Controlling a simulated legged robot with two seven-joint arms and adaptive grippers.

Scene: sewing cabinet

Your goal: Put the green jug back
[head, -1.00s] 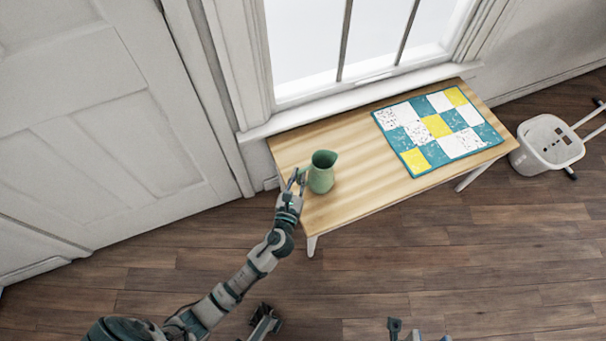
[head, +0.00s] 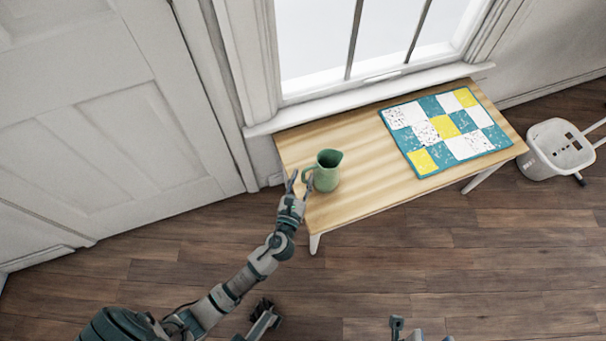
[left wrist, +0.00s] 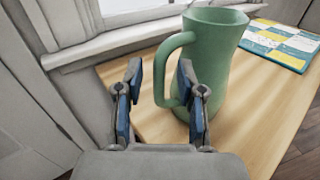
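The green jug (head: 327,172) stands upright on the left part of the wooden table, its handle toward my left gripper. My left gripper (head: 299,184) is at the table's left front edge, right beside the handle. In the left wrist view the jug (left wrist: 218,62) stands to the right, and the open left gripper (left wrist: 158,85) has its fingers spread, with the right finger by the handle and nothing clearly held between them. Whether that finger touches the handle I cannot tell.
The wooden table (head: 375,180) stands under a window. A teal, white and yellow patchwork mat (head: 445,130) lies on its right part. A white basket-like container (head: 556,150) stands on the floor at right. The table's middle is clear.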

